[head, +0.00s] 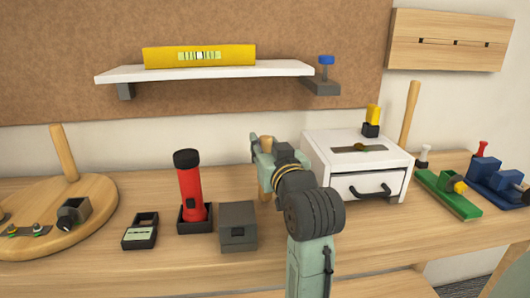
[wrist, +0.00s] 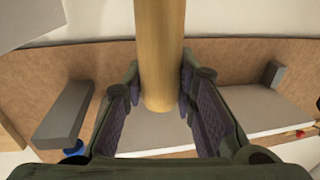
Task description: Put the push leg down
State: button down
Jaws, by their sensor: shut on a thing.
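The push leg is a plain round wooden rod (wrist: 160,50). In the wrist view it runs between the two fingers of my gripper (wrist: 160,92), which are closed against its sides, with its rounded end showing between them. In the head view my gripper (head: 264,158) is upright-armed over the workbench, left of the white drawer box. The leg's top (head: 265,143) sticks up just above the fingers and a short piece shows below. My arm hides part of it, and I cannot tell whether its lower end touches the bench.
A grey box (head: 238,226) and a red flashlight (head: 190,190) stand left of my gripper. The white drawer box (head: 358,165) is close on the right. A round wooden board (head: 95,200) with an upright leg (head: 63,152) lies far left. A shelf (head: 205,71) with a yellow level hangs above.

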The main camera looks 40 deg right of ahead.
jog(key=shift+f, duration=0.75)
jog(key=c, duration=1.3)
grip_release()
jog(key=b+v, duration=0.1)
jog(key=v, duration=1.1)
